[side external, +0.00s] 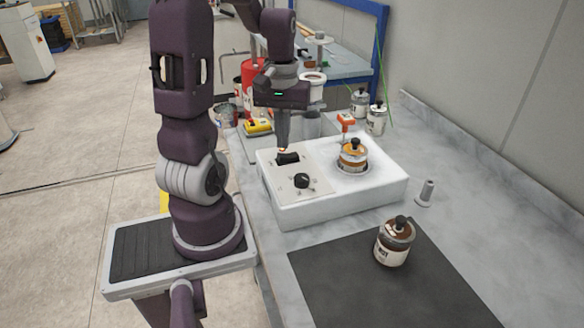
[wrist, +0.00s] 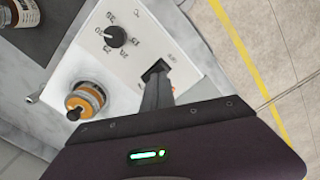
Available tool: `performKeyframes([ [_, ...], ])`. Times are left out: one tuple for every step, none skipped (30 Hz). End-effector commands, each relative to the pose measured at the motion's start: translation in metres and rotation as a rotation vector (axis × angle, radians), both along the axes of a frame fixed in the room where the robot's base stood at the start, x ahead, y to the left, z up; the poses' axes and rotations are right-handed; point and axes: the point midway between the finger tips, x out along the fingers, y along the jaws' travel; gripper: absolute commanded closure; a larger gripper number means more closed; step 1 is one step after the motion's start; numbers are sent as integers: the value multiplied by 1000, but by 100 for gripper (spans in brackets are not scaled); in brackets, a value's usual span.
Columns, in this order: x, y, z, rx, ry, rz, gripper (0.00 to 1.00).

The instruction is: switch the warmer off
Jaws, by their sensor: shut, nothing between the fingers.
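The warmer (side external: 335,198) is a white box on the grey bench, with a light control panel on its left part. A black rocker switch (side external: 288,158) sits at the panel's far end, and a black dial (side external: 302,180) sits nearer. In the wrist view the switch (wrist: 155,72) shows beside the dial (wrist: 115,37). My gripper (side external: 284,146) is shut and empty, pointing down with its tips at or just above the switch. I cannot tell whether they touch it. The fingers partly hide the switch in the wrist view. An orange-banded jar (side external: 353,155) stands on the warmer's round plate.
Another jar (side external: 394,243) stands on the dark mat (side external: 400,290) in front. A small grey metal post (side external: 426,192) stands right of the warmer. An orange-handled tool (side external: 345,121), a yellow device (side external: 258,127) and several jars lie behind it.

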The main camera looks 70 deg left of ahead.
Motion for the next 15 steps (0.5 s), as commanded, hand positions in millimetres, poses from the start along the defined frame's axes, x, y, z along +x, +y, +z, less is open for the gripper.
performKeyframes([
  [0,0,-1,-1,0,0,100],
  [0,0,-1,-1,0,0,100],
  [0,0,-2,-1,0,0,100],
  [0,0,-2,-1,0,0,100],
  [0,0,-3,-1,0,0,100],
  [0,0,-4,-2,1,0,100],
  [0,0,-4,-2,1,0,100],
  [0,0,-4,-2,1,0,100],
  [0,0,-5,-2,1,0,100],
  [0,0,-5,-2,1,0,100],
  [0,0,-6,-2,1,0,100],
  [0,0,-7,-1,0,0,100],
  [0,0,-7,-1,0,0,100],
  [0,0,-7,-1,0,0,100],
  [0,0,-8,-1,0,0,100],
])
